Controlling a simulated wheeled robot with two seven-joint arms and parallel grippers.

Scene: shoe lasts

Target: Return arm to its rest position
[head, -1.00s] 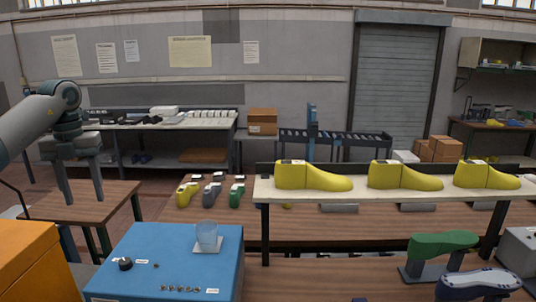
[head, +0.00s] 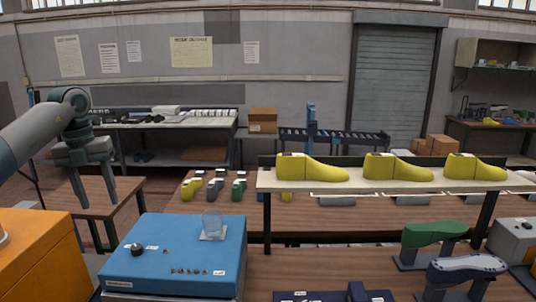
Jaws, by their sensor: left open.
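My left gripper (head: 97,192) hangs at the left with its two fingers pointing down. My right gripper is not in view. Three yellow shoe lasts stand in a row on the white raised shelf (head: 400,181): a left one (head: 312,169), a middle one (head: 397,168) and a right one (head: 475,168). A green last (head: 434,233) and a dark blue last (head: 466,267) sit on stands at the lower right.
A blue box (head: 170,262) carries a clear cup (head: 213,224) and a dark knob. An orange box (head: 38,250) stands at the lower left. Several small lasts (head: 213,186) stand on the wooden bench (head: 330,270). Dark blue trays (head: 335,297) show at the bottom edge.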

